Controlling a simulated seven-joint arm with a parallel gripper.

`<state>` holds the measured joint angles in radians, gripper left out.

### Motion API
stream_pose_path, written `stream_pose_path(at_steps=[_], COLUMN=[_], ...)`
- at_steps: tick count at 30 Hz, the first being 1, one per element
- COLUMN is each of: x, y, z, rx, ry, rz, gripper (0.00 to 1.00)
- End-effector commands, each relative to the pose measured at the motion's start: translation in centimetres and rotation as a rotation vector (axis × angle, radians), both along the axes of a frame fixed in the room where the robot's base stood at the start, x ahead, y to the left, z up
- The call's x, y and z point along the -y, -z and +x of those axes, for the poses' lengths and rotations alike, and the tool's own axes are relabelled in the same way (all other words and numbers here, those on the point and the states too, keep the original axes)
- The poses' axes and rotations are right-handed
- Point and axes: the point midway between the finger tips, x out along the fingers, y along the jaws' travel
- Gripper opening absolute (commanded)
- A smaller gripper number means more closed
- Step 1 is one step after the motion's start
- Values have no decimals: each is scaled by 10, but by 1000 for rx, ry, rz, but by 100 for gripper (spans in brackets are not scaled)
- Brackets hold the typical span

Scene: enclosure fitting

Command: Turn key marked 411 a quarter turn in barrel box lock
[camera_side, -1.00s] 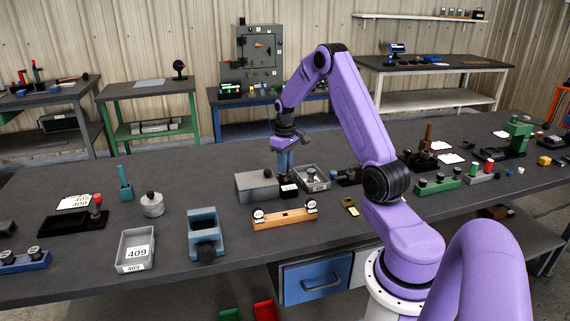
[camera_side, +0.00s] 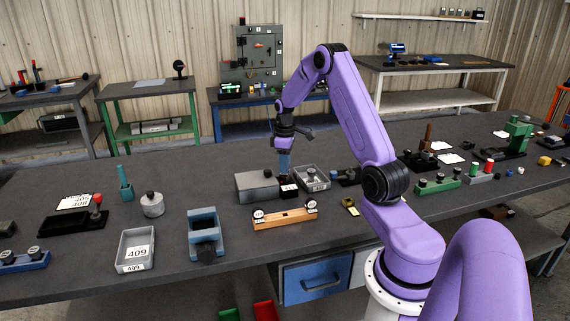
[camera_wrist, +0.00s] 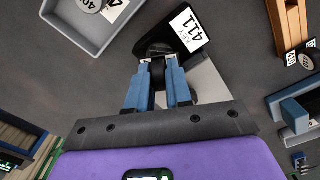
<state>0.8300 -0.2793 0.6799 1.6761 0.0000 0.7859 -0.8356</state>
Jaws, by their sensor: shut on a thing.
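My gripper (camera_wrist: 158,80) points down, with its blue fingers shut on a dark key head (camera_wrist: 157,70). In the side view my gripper (camera_side: 285,174) stands over a small black block (camera_side: 289,193) with a white label. In the wrist view the block's label (camera_wrist: 187,29) reads "KEY 411". The key head sits at the block, with its lower part hidden. I cannot tell how deep the key sits. A grey box (camera_side: 256,186) stands directly left of the black block in the side view. No keyhole is clearly visible on it.
A grey tray (camera_side: 326,174) with a knobbed part lies right of the block. A wooden bar (camera_side: 286,219) with two white-marked dials lies in front. A blue holder (camera_side: 205,222) and a tray labelled 409 (camera_side: 122,243) stand to the left. Bare tabletop lies between them.

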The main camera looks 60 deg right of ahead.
Motion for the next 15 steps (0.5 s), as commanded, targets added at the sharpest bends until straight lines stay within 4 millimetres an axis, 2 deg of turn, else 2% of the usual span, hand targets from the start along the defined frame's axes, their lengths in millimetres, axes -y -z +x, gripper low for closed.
stream_pose_path(at_steps=[6,15], x=[0,0], y=[0,0], z=[0,0], rx=[1,2], ry=[-191,-221], rz=[-1,-2], gripper=[0,0])
